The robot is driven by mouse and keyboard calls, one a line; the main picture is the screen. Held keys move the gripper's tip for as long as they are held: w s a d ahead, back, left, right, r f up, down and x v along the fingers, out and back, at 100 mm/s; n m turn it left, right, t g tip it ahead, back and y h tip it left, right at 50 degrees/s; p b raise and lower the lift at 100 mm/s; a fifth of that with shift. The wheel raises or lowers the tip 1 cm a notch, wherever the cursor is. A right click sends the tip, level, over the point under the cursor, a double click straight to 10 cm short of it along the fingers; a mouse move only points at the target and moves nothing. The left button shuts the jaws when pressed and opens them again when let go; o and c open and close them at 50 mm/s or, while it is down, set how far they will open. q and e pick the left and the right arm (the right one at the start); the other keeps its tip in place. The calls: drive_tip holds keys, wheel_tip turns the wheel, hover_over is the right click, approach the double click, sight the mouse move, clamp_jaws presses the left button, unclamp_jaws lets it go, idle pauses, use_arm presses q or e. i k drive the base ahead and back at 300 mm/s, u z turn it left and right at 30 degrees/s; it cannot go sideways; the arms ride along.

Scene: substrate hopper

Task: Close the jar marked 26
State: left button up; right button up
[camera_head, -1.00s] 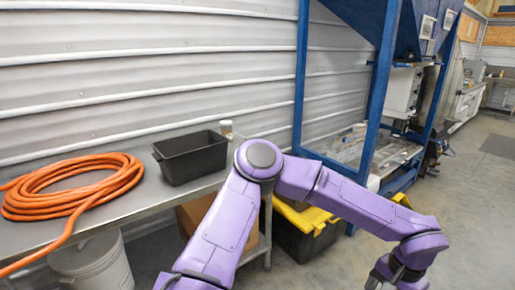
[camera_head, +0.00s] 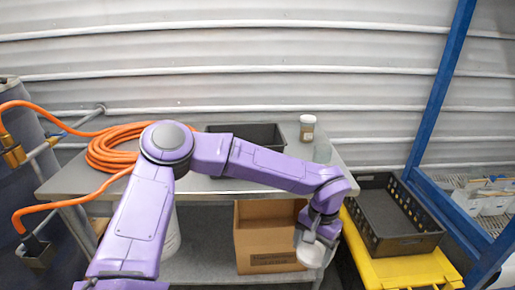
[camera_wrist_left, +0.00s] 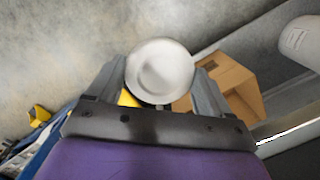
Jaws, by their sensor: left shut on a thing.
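A small jar (camera_head: 307,128) with a pale top and brownish contents or label stands upright at the back right of the metal table. Its number is too small to read, and I cannot tell if its mouth is covered. My left gripper (camera_head: 314,246) is shut on a white round thing that looks like a lid (camera_wrist_left: 160,72). In the wrist view this lid sits between the two fingers. In the head view the gripper is low, in front of the table's right end and apart from the jar. My right gripper is not in view.
A black tub (camera_head: 262,134) and a coiled orange hose (camera_head: 108,150) are on the table (camera_head: 90,183). A cardboard box (camera_head: 262,235) stands on the shelf below. A black crate (camera_head: 400,243) rests on a yellow lid (camera_head: 428,270) at the right, beside a blue frame post (camera_head: 440,90).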

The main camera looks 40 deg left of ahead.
sight(322, 160)
drive_tip(key=u, duration=0.45)
drive_tip(key=i, duration=0.6)
drive_tip(key=u, duration=0.4)
